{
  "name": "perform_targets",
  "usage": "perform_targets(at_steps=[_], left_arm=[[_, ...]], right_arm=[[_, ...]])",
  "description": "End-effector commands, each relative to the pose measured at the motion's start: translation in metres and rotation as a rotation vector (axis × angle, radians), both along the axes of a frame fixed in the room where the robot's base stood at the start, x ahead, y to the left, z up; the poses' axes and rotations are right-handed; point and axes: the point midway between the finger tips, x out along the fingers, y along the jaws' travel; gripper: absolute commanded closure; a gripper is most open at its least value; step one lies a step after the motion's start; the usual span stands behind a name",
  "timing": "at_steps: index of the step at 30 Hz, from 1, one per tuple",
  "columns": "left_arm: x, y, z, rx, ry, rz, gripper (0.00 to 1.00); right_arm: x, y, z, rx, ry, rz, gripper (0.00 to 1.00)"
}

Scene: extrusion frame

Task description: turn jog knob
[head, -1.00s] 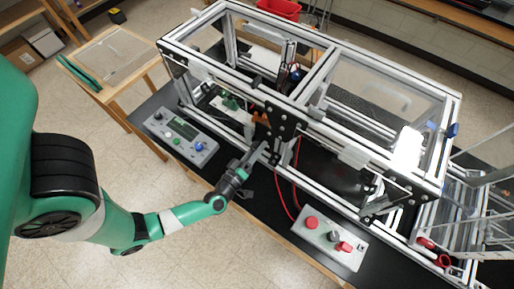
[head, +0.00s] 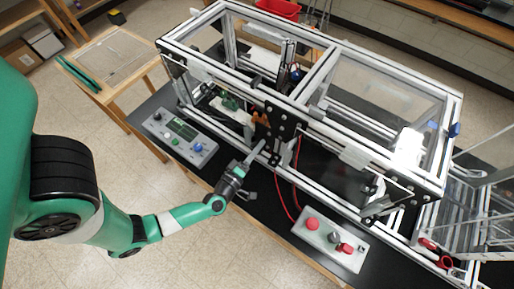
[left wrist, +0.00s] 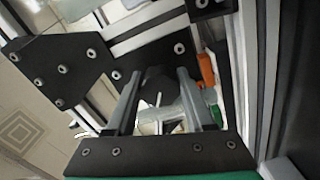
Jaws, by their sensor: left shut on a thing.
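My left gripper (head: 255,156) reaches up to the black bolted plate (head: 283,130) at the middle post of the extrusion frame. In the left wrist view its two grey fingers (left wrist: 158,100) stand on either side of a dark round part (left wrist: 156,80), and it is shut on this part. The part is mostly hidden in the head view, and I cannot tell whether it is the jog knob. A grey control panel (head: 180,134) lies to the left on the table, with a dark knob (head: 157,116), a screen and a blue knob (head: 198,148). My right gripper is not in view.
The aluminium frame (head: 330,45) fills the black table. A light box with a red button (head: 312,224) and red parts lies at the front right, with red cables running to it. An orange part (left wrist: 207,70) is close right of the fingers. A wooden side table (head: 120,60) stands at left.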

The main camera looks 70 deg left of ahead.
Motion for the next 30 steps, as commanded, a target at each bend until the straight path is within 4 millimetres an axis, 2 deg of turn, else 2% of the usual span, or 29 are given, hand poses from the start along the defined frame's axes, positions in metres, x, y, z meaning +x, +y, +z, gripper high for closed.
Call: perform_targets(at_steps=[2,3,5,17,26,30], left_arm=[[0.0,-0.001,0.0,0.0,0.002,-0.002,1.0],[0.0,-0.001,0.0,0.0,0.002,-0.003,0.45],[0.0,0.0,0.0,0.0,0.002,-0.002,0.34],[-0.005,-0.006,0.0,0.001,0.002,-0.005,0.34],[-0.048,-0.038,0.001,0.001,0.006,-0.012,0.34],[-0.06,-0.05,0.001,-0.002,-0.001,-0.014,0.34]], right_arm=[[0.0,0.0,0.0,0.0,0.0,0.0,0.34],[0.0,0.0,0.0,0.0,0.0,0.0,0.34],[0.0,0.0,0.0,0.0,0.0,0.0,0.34],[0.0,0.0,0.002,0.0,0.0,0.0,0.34],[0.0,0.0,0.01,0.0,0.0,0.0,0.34],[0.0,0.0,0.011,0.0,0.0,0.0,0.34]])
